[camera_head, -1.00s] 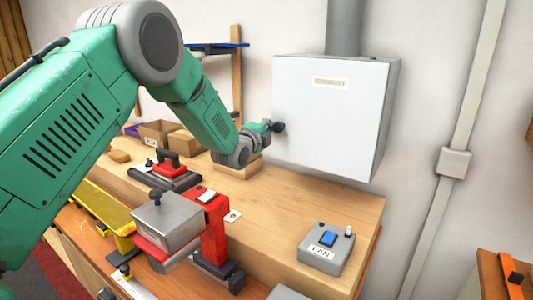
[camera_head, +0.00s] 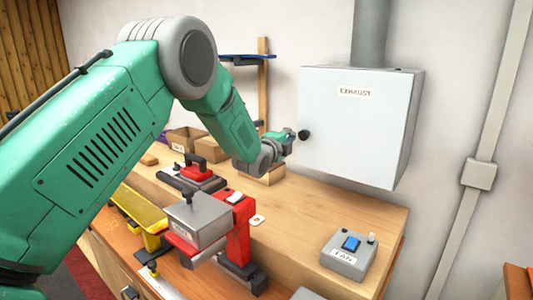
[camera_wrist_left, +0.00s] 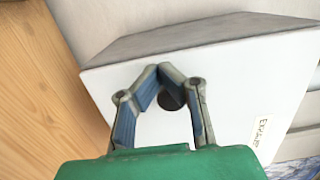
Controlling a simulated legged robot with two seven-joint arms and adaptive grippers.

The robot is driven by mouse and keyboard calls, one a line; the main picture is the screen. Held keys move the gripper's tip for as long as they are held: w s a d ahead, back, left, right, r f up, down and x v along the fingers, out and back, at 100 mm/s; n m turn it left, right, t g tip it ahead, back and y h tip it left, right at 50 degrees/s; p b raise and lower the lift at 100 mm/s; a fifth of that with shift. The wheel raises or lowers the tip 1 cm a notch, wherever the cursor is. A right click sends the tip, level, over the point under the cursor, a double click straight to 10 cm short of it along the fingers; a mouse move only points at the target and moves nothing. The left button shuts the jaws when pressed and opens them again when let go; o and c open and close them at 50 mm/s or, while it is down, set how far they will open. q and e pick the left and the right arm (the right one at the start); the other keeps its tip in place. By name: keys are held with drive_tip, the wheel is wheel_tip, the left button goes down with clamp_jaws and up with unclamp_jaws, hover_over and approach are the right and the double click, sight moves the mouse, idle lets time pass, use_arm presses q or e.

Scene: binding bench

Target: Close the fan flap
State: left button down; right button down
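The fan flap appears to be the pale front panel (camera_head: 350,125) of the white box labelled EXHAUST. It looks flush with the box, and a black knob (camera_head: 304,135) sits near its left edge. My left gripper (camera_head: 288,141) is just left of the knob, with a small gap visible between them. In the left wrist view my fingers (camera_wrist_left: 159,70) bend inward with their tips almost together and nothing held. The knob (camera_wrist_left: 172,98) shows behind them, partly covered by the right finger. My right gripper is not in view.
A grey FAN switch box (camera_head: 348,256) with a blue button stands at the bench's right end. A red and grey press (camera_head: 215,222) stands below my arm. Cardboard boxes (camera_head: 208,150) stand behind. Bare wood (camera_head: 310,210) lies in front of the exhaust box.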

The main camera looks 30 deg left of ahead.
use_arm(q)
drive_tip(key=s+b, duration=0.1)
drive_tip(key=s, duration=0.9)
drive_tip(key=shift+s+a, duration=0.2)
drive_tip(key=shift+a, duration=0.2)
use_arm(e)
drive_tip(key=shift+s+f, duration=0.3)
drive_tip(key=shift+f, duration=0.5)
